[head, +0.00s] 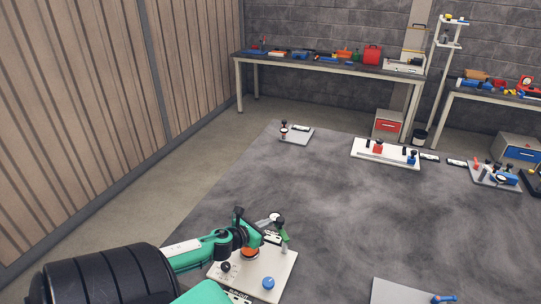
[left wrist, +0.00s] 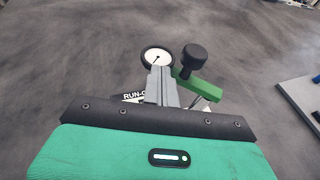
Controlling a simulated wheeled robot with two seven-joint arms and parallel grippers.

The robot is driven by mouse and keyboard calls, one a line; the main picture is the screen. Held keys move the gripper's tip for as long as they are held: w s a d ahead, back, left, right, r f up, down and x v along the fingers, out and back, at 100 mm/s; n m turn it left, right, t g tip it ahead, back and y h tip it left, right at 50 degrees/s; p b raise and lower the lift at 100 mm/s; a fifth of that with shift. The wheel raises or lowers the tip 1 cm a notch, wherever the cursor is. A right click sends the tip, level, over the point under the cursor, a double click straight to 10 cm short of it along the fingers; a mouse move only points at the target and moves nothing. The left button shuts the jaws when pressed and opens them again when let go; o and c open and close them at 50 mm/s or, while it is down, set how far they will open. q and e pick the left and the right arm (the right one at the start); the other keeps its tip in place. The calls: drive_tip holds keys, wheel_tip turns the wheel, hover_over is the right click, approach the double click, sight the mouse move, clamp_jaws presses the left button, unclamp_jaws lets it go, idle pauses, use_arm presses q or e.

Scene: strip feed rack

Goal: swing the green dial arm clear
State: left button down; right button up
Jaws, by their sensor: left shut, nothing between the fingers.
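The green dial arm (left wrist: 205,88) shows in the left wrist view, with a black knob (left wrist: 194,58) on it and a round white-faced dial (left wrist: 157,57) to its left. My left gripper (left wrist: 160,72) is shut and empty; its grey fingers overlap the lower edge of the dial and lie left of the green arm. Whether they touch is unclear. In the head view my left gripper (head: 268,221) is over the back of a white plate (head: 247,285), and the green arm (head: 284,236) shows just right of it. My right gripper is not in view.
The plate also carries an orange disc (head: 250,253), a blue knob (head: 268,283) and a black knob (head: 225,267). A "RUN-O…" label (left wrist: 133,97) is partly hidden by the fingers. Other fixtures stand farther back; the grey surface (head: 350,220) between is clear.

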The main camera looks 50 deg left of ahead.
use_arm(q)
drive_tip(key=w+m+h+b, duration=0.1)
drive_tip(key=m+h+b, duration=0.1)
drive_tip(key=h+b, duration=0.1)
drive_tip(key=w+m+h+b, duration=0.1)
drive_tip(key=m+h+b, duration=0.1)
drive_tip(key=shift+w+a+g, duration=0.25)
drive_tip(key=shift+w+g, duration=0.05)
drive_tip(key=shift+w, duration=0.05)
idle(0.3)
drive_tip(key=shift+f, duration=0.1)
